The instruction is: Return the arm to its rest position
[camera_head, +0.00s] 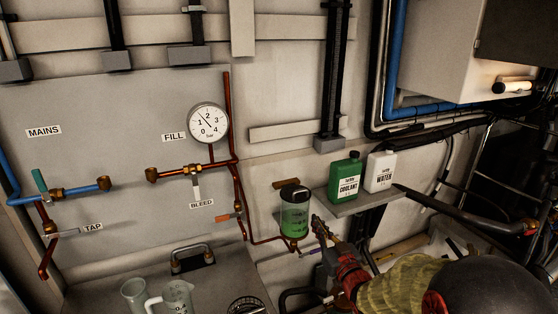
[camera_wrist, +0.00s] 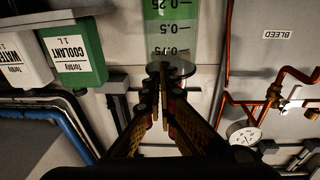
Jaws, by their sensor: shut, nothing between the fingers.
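My gripper (camera_head: 318,226) is at the lower middle of the head view, at the end of my red, black and yellow arm, which reaches in from the lower right. It is just right of a clear reservoir (camera_head: 295,216) with green liquid and a black cap. In the wrist view, my gripper's fingertips (camera_wrist: 163,72) are together and hold nothing.
A green coolant bottle (camera_head: 344,178) and a white water bottle (camera_head: 380,173) stand on a small shelf (camera_head: 352,206) right of the reservoir. Copper pipes (camera_head: 239,190) run to its left, below a pressure gauge (camera_head: 208,122). Clear jugs (camera_head: 176,296) stand lower left.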

